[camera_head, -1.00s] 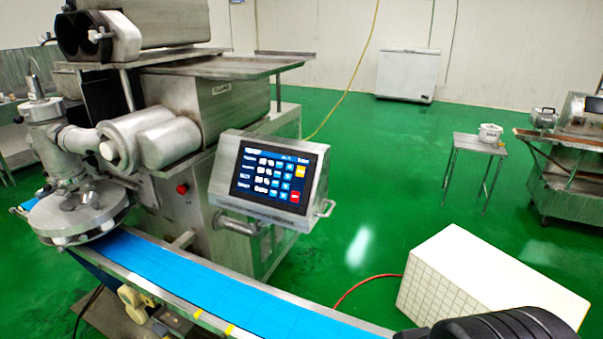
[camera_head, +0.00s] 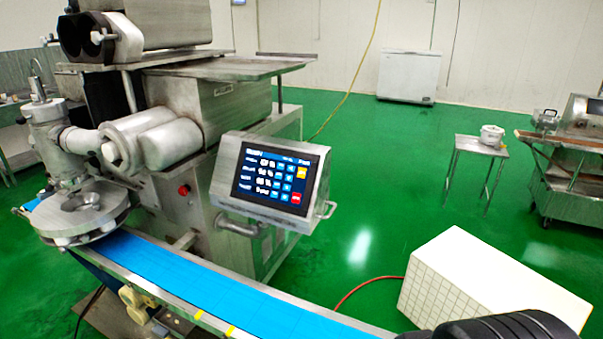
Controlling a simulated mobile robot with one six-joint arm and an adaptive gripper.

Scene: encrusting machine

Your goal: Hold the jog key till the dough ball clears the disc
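The touch panel (camera_head: 276,177) is lit on the front of the encrusting machine (camera_head: 220,105). It shows rows of small keys, with a yellow key (camera_head: 302,172) at upper right and a red key (camera_head: 296,198) at lower right. Which key is the jog key is too small to read. The round metal disc (camera_head: 80,214) sits at the left, over the blue conveyor belt (camera_head: 200,285). I cannot make out a dough ball at the disc or on the belt. A dark part of my arm shows at the lower right edge. My gripper is not in view.
A red button (camera_head: 184,190) is on the machine's body. A white tiled block (camera_head: 490,283) stands on the green floor at right, with a red hose beside it. A small table (camera_head: 475,146) holds a white pot (camera_head: 491,134). Open floor lies between the panel and the table.

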